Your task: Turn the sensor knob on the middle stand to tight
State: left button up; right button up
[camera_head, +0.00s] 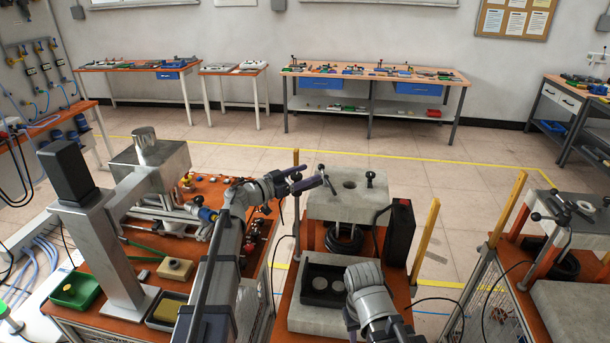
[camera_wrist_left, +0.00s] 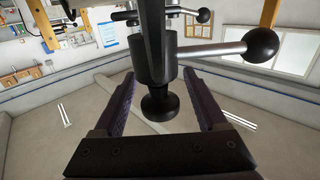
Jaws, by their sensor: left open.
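The middle stand (camera_head: 336,207) is a grey block with a round hole on an orange-topped bench. A black knob with a lever (camera_head: 325,179) stands at its left top edge, and a second dark knob (camera_head: 370,179) stands to the right of the hole. My left gripper (camera_head: 312,177) is open at the left knob. In the left wrist view, a black shaft with a rounded end (camera_wrist_left: 160,104) stands between the spread fingers (camera_wrist_left: 161,110), with gaps visible on both sides. A silver lever with a black ball (camera_wrist_left: 262,44) sticks out to the right. My right gripper is not visible.
A tall black box (camera_head: 399,233) stands right of the middle stand, and yellow posts (camera_head: 425,238) rise beside it. A black tray with round discs (camera_head: 325,283) lies in front. Another stand (camera_head: 567,215) is at the right. A metal press (camera_head: 92,220) stands at the left.

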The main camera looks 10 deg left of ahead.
pick_arm(q)
jog(key=v, duration=0.7)
jog(key=shift+s+a, duration=0.3)
